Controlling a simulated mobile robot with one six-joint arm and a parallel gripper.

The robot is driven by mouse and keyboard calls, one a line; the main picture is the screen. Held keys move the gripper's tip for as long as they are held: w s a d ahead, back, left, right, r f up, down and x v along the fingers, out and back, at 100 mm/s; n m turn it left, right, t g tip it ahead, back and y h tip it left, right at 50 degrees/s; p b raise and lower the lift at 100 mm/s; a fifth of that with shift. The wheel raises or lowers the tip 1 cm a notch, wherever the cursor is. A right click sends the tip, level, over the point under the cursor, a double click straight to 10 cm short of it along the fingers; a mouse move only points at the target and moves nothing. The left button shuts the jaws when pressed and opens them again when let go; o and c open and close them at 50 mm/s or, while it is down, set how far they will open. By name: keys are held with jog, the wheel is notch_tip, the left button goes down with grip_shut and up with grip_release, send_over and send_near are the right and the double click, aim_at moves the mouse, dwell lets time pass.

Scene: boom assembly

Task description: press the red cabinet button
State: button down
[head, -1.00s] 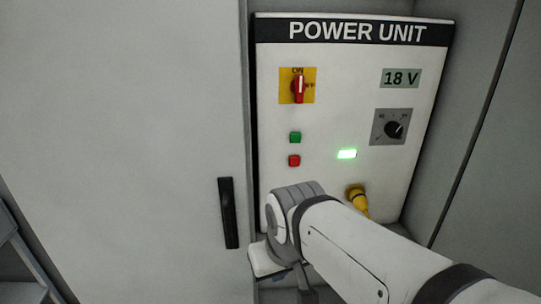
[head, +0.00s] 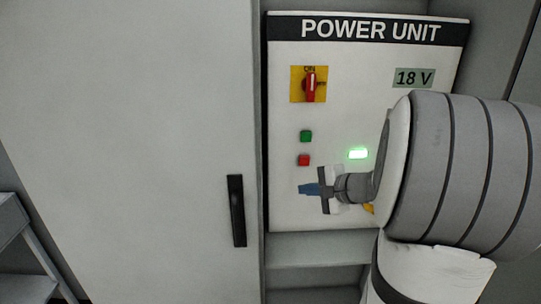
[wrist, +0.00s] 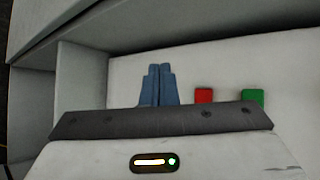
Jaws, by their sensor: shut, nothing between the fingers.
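The red button (head: 304,160) is a small square on the white power unit panel (head: 345,210), just below the green button (head: 306,136). My gripper (head: 306,189) has blue fingers that are together with nothing between them. In the head view its tips point left, below the red button and apart from it in the picture. In the wrist view my gripper (wrist: 158,84) is left of the red button (wrist: 204,96), with the green button (wrist: 252,97) further right. The bases of both buttons are partly hidden by the gripper body. I cannot tell the gap to the panel.
The panel has a red rotary switch (head: 310,85) on a yellow plate, an 18 V display (head: 413,78) and a lit green lamp (head: 358,154). A cabinet door (head: 130,130) with a black handle (head: 237,210) is at left. A ledge (head: 310,250) runs below the panel.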

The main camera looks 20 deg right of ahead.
jog(key=d, duration=0.1)
jog(key=w+d+m, duration=0.1)
jog(key=shift+d+r+t+h, duration=0.1)
jog(key=shift+d+t+h, duration=0.2)
jog(key=shift+t, duration=0.1)
jog(key=p, duration=0.2)
send_near(301, 165)
jog(key=w+a+f, duration=0.3)
jog(key=shift+w+d+r, duration=0.1)
jog(key=shift+w, duration=0.4)
jog(key=shift+w+d+b, duration=0.25)
jog(key=shift+w+b, duration=0.45)
dwell(2.3)
dwell(0.3)
jog(key=shift+s+a+b, duration=0.25)
jog(key=shift+s+b, duration=0.4)
jog(key=shift+s, duration=0.2)
